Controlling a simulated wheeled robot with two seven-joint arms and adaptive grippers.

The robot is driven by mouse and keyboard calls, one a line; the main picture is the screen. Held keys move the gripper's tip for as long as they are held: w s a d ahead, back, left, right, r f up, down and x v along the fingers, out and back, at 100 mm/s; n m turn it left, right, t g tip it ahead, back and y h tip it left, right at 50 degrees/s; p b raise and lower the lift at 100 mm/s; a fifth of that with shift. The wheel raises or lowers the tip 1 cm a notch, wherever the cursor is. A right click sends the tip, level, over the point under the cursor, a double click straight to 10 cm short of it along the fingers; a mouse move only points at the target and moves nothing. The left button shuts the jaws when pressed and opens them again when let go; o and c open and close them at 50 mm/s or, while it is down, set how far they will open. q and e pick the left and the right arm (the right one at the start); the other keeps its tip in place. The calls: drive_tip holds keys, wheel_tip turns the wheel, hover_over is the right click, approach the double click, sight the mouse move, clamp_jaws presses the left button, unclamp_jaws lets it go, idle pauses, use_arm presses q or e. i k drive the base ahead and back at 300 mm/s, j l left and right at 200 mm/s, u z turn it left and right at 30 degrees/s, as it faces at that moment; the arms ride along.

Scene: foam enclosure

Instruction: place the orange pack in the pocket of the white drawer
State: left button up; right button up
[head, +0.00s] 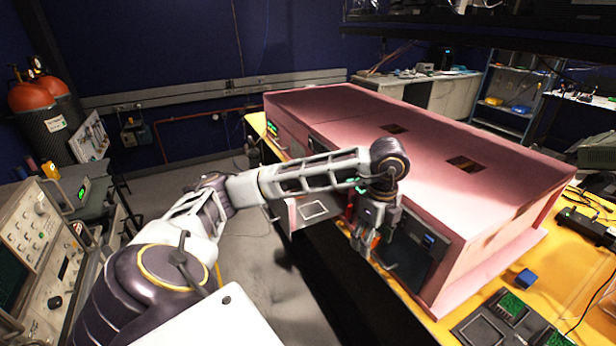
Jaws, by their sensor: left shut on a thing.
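My left arm reaches in from the left across the front of the pink foam enclosure (449,205). My left gripper (367,246) points down in front of the enclosure and is shut on the orange pack (375,239). Only a small orange-red part of the pack shows between the fingers. The white drawer (294,220) sticks out of the enclosure's front, to the left of the gripper. A square outline on the drawer looks like its pocket (313,210). The gripper and pack are apart from this pocket, to its right. My right gripper is not in view.
A blue cube (525,278) and a dark tray with green parts (490,325) lie at right. Instruments (35,230) stand at left.

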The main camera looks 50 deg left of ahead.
sight(312, 210)
drive_tip(key=j+z, duration=0.3)
drive_tip(key=j, duration=1.55)
drive_tip(key=k, duration=0.05)
